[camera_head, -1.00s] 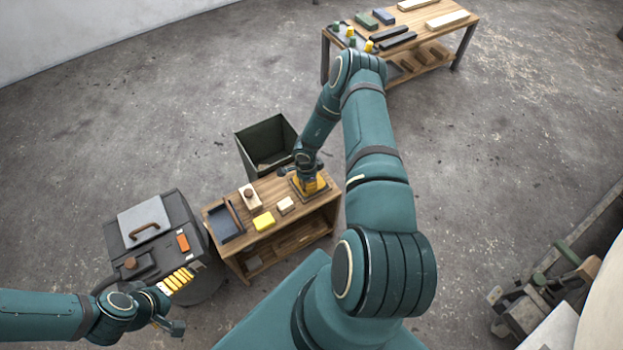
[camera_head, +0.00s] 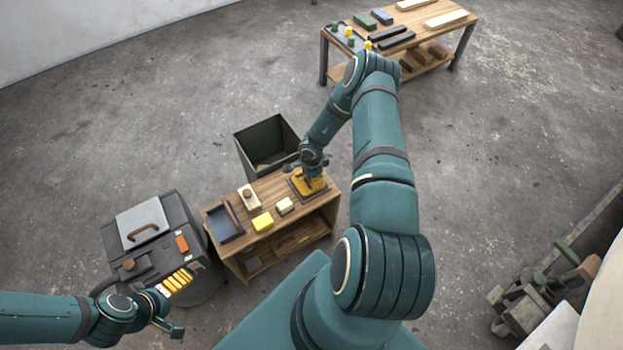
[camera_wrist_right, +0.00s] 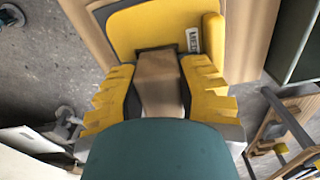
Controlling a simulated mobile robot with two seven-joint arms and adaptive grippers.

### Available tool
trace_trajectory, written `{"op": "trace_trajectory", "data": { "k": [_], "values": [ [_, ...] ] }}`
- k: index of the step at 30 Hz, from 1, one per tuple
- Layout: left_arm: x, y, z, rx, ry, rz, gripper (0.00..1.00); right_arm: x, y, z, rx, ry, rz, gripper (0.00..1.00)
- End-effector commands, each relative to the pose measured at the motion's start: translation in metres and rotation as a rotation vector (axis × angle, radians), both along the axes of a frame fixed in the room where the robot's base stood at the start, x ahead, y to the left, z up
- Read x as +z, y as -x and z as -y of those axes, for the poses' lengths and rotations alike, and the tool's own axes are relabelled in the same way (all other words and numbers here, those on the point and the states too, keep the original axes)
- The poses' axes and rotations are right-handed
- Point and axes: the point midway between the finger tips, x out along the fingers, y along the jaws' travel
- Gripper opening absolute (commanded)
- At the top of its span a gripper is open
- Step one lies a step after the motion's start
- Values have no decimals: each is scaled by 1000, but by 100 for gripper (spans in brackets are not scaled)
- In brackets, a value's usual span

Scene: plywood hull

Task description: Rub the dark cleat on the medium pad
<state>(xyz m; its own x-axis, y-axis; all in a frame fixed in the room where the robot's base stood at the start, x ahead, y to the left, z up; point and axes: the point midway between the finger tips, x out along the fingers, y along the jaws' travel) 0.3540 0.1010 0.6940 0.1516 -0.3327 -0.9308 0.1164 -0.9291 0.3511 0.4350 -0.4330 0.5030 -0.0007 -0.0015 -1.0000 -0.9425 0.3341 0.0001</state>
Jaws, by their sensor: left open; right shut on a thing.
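In the right wrist view, my right gripper (camera_wrist_right: 158,85) is shut on a brown block (camera_wrist_right: 160,70), which I take for the dark cleat. Just beyond the block is a yellow pad (camera_wrist_right: 145,25) with a small white label (camera_wrist_right: 193,39), too blurred to read surely. I cannot tell whether block and pad touch. In the head view, my right gripper (camera_head: 312,175) is over a dark board (camera_head: 297,193) at the right end of the small wooden bench (camera_head: 330,197); the block is hidden there. My left gripper (camera_head: 180,302) is open and empty, beside the grey machine.
On the bench are a dark tray (camera_head: 226,231), a cream block with a knob (camera_head: 248,197), a yellow block (camera_head: 262,222) and a small cream block (camera_head: 285,206). A dark bin (camera_head: 262,143) stands behind. The grey machine (camera_head: 175,215) is left. A far table (camera_head: 470,22) holds bars.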

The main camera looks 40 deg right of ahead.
Motion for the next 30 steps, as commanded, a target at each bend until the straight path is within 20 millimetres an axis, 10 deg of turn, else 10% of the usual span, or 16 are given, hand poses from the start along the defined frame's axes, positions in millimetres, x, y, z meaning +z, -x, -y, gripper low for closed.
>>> {"op": "trace_trajectory", "data": {
  "k": [16,30],
  "values": [
    [1,0,0,0,0,0,100,-3,-7,-32,1,-2,0,6],
    [0,0,0,0,0,0,100,-2,0,-3,-3,0,-1,6]
  ]
}}
